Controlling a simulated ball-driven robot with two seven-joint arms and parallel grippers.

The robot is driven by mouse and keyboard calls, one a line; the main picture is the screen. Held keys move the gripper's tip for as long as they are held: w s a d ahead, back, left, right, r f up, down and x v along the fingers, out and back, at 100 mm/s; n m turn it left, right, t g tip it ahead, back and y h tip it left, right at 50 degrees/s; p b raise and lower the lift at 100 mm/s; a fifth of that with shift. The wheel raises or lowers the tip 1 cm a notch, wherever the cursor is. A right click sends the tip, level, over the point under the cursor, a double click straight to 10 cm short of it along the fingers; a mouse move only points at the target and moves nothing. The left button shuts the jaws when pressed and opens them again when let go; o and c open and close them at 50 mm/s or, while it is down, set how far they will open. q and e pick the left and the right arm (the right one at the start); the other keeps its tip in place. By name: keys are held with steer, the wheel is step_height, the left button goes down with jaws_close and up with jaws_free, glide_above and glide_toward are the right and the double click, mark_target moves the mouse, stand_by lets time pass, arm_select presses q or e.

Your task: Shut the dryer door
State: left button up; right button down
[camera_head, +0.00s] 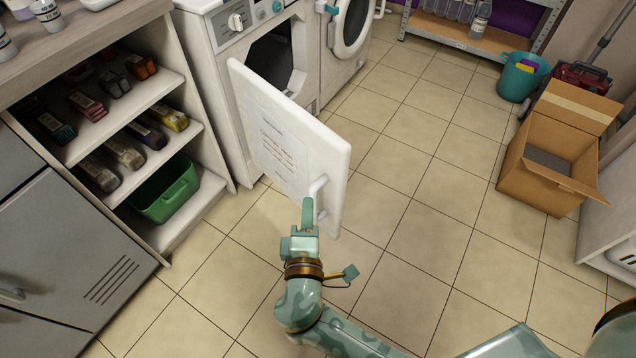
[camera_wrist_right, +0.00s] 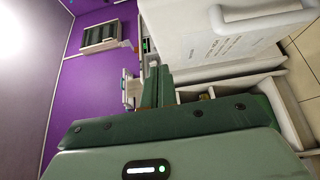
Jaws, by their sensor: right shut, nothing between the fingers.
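The dryer (camera_head: 262,45) is white and its dark opening shows. Its white door (camera_head: 285,135) stands open, swung out towards me, with a printed sheet on its face and a white handle (camera_head: 318,197) near its free edge. My right gripper (camera_head: 308,207) is shut and empty, its fingers pointing up beside the handle on the door's near side. I cannot tell whether they touch the door. In the right wrist view the door (camera_wrist_right: 185,32) and its handle (camera_wrist_right: 262,18) lie right of the shut fingers (camera_wrist_right: 157,86). My left gripper is not in view.
Open shelves (camera_head: 190,130) with bottles and a green bin (camera_head: 167,190) stand at left. A second machine (camera_head: 350,30) adjoins the dryer. A cardboard box (camera_head: 545,165) and a teal bucket (camera_head: 520,80) stand at right. The tiled floor (camera_head: 420,200) right of the door is clear.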

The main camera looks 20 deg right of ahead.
steer(key=b, duration=0.3)
glide_toward(326, 148)
steer(key=w+a, duration=0.2)
steer(key=w, duration=0.2)
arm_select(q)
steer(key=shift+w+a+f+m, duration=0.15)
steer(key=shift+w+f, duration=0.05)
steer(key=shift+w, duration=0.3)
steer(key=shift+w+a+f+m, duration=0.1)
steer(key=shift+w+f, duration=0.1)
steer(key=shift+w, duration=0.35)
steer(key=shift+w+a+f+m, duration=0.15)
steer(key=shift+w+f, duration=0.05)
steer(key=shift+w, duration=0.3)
arm_select(e)
steer(key=shift+w+d, duration=0.25)
steer(key=shift+d, duration=0.45)
steer(key=shift+w+d, duration=0.25)
steer(key=shift+d, duration=0.45)
steer(key=shift+w+d, duration=0.25)
steer(key=shift+d, duration=0.45)
